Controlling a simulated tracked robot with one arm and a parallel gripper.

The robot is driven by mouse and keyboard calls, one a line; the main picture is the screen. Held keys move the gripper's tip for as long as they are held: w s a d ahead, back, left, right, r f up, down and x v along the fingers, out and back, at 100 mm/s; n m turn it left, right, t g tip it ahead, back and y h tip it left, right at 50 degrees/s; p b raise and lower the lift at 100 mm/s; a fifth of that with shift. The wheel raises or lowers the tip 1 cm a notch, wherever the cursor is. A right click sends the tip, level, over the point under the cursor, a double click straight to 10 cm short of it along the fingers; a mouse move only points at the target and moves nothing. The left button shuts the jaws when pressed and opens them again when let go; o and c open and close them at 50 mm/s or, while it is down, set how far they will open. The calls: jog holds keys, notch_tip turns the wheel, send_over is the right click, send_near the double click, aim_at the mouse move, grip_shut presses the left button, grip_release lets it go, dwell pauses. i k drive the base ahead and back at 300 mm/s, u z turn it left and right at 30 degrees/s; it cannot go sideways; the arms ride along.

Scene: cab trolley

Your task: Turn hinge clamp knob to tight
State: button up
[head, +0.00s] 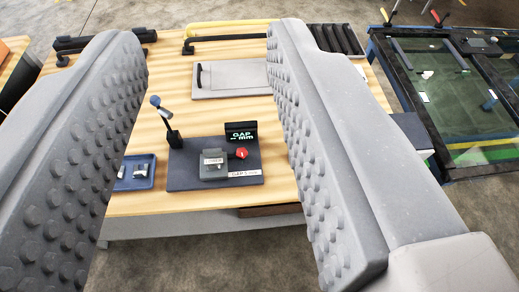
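My gripper (208,45) is open and empty, its two grey studded fingers framing the wooden table from above. Between them a dark base plate (215,180) lies on the table. It carries a grey block (213,165) with a red knob (241,153) at its right side and a small screen reading GAP and mm (241,132). No label I can read names a hinge clamp knob. At the far right, a framed panel (445,85) has a red-tipped lever (437,16) and a yellow-tipped lever (386,14) at its back edge. Any hinge clamp there is too small to tell.
A lever with a grey-blue tip (156,101) stands upright on the base plate. A blue tray (133,182) with small parts lies left of it. A grey plate (231,80) lies behind. Yellow and black bars (230,35) lie along the table's back. Bare floor shows around the tables.

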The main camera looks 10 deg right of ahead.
aim_at(242, 152)
jog(key=z, duration=0.1)
jog(key=i, duration=1)
jog(key=u, duration=0.1)
